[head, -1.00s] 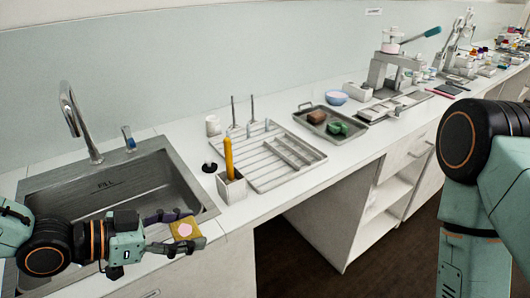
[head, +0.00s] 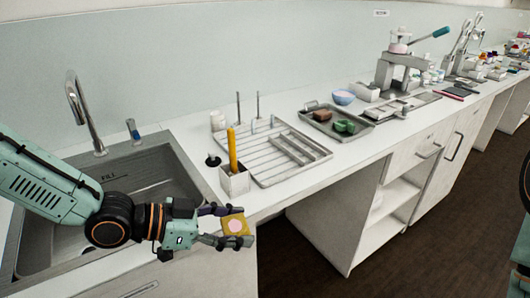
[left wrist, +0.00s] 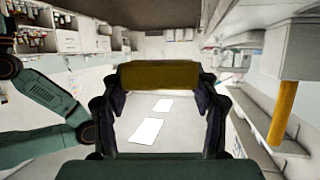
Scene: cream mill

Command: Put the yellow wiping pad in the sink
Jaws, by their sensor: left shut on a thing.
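In the left wrist view the pad (left wrist: 158,75) spans across the gripper's two fingers as a dark yellow bar. My left gripper is shut on it, in front of the counter's front edge. The steel sink (head: 178,150) is behind and to the left, partly hidden by my left arm. My right gripper is not in view.
A white holder (head: 235,183) with a yellow upright stick stands right of the sink, close behind my gripper. A drying rack (head: 270,152) and a grey tray (head: 349,132) are farther right. A tap (head: 82,108) stands behind the sink.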

